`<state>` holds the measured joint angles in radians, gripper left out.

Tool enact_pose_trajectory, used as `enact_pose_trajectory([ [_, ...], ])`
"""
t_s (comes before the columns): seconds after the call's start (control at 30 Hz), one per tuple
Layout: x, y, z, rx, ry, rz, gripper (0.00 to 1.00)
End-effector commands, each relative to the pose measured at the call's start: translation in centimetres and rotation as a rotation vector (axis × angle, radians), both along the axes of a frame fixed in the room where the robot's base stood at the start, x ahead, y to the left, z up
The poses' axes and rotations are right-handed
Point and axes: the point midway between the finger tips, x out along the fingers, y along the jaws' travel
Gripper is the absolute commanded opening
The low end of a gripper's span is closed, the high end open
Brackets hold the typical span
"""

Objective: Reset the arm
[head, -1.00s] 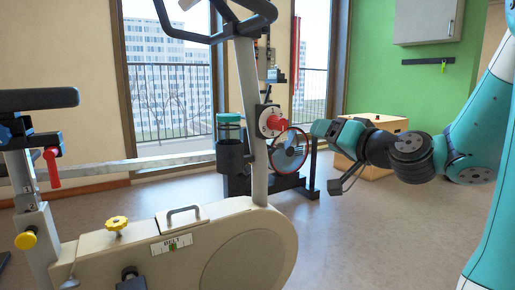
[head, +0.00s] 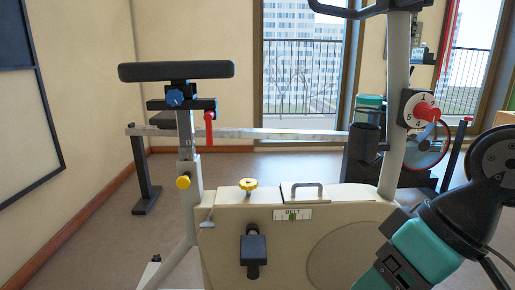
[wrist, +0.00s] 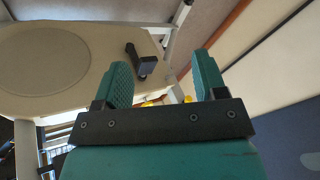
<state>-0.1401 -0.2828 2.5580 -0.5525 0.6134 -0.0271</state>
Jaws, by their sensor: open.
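My gripper shows in the wrist view (wrist: 163,75) with its two teal fingers wide apart and nothing between them. Its fingertips point toward the side of the exercise bike and its pedal (wrist: 147,64), apart from them. In the head view my arm is bent at the lower right, in front of the bike's cream housing (head: 345,232). The fingertips cannot be made out clearly there.
Open floor (head: 90,235) lies to the left, beside the wall.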

Motion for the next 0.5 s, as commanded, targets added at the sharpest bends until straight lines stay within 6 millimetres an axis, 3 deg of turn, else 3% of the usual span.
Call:
enact_pose_trajectory([
  [0.13,-3.3,0.2,-0.3,-0.118,0.074,0.1,0.65],
  [0.2,-2.9,0.0,2.2,-0.108,0.071,0.083,0.65],
  [0.5,-2.9,0.0,9.2,-0.105,0.07,0.082,0.65],
])
